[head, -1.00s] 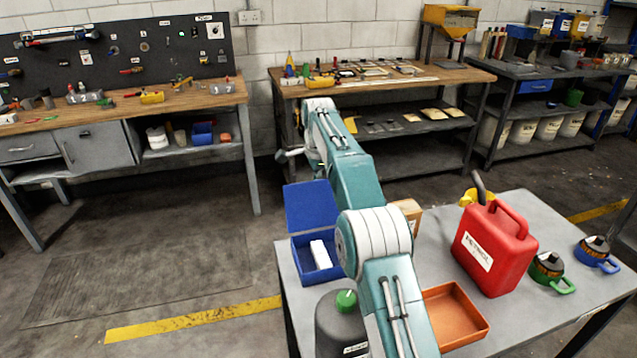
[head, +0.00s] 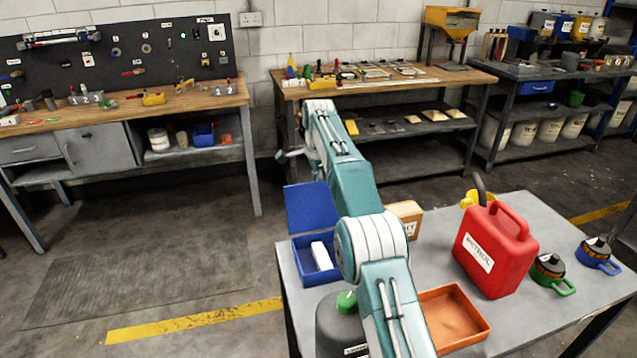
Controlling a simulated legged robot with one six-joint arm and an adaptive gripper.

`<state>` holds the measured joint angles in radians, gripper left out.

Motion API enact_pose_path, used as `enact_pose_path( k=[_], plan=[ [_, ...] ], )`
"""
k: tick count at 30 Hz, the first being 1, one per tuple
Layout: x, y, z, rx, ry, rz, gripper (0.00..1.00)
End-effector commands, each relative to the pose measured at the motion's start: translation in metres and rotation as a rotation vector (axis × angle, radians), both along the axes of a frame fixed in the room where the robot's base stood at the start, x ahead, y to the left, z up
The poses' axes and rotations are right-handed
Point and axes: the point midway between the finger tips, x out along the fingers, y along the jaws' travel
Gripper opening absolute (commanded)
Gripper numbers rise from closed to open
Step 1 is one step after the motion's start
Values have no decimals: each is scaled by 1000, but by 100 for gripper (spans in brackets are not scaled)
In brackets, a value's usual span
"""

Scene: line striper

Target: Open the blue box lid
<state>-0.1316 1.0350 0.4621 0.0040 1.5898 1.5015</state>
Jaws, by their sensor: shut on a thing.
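The blue box (head: 316,277) stands at the left end of the grey table, with a white block (head: 321,256) inside. Its blue lid (head: 311,207) is raised at the back of the box, and the inside shows. My teal arm reaches from the bottom of the head view up past the right side of the box and lid. A pale part of its wrist sticks out to the left, above the lid in the picture. My gripper's fingers are hidden, so I cannot see whether they touch the lid.
On the table (head: 545,315) are a grey bottle with a green cap (head: 346,302), an orange tray (head: 455,318), a cardboard box (head: 407,215), a red petrol can (head: 494,250) and two dark containers with green (head: 549,270) and blue (head: 597,252) handles. Workbenches stand behind. Floor left of the table is clear.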

Motion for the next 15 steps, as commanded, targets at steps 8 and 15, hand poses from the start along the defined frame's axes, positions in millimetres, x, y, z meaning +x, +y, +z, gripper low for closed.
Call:
enact_pose_path(
  k=[8, 15],
  plan=[
    [3, 2, -4, 5, -8, 2, 48],
    [2, 1, -1, 4, -11, 1, 48]
  ],
)
